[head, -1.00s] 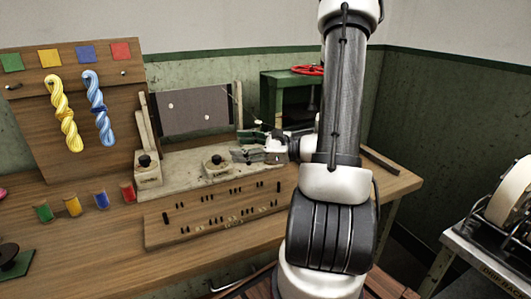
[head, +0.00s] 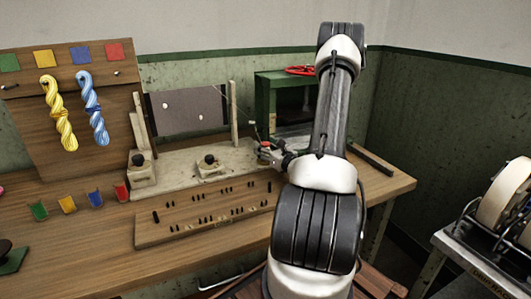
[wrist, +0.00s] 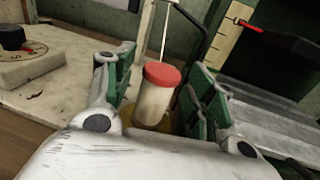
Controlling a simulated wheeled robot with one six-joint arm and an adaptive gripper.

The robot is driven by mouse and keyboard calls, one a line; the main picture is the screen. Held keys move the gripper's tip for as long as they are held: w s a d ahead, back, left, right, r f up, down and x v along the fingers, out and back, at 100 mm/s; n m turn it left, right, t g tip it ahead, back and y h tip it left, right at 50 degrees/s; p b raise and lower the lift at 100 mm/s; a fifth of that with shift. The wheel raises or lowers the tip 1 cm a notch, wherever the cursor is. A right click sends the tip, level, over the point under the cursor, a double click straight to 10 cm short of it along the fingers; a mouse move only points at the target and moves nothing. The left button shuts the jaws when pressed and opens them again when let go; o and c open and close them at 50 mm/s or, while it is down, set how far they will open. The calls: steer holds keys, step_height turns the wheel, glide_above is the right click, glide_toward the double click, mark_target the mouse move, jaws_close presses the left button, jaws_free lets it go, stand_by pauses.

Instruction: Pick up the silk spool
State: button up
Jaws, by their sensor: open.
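A pale cylinder with a red top, which looks like the silk spool (wrist: 153,104), stands between the fingers of my gripper (wrist: 162,70) in the wrist view. A thin pale line rises from its top. My gripper is open, with one green-padded finger on each side of the spool.
The pale plate (head: 185,165) carries black knobs and posts. A dark green open-fronted box (head: 262,100) with a red wheel stands behind my arm. Several coloured holders, including a red one (head: 121,191), stand at the left. A slotted wooden board (head: 190,232) lies in front.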

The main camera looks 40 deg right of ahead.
steer(key=shift+w, duration=0.25)
steer(key=c, duration=1.2)
steer(key=shift+o, duration=0.2)
steer(key=shift+r, duration=0.1)
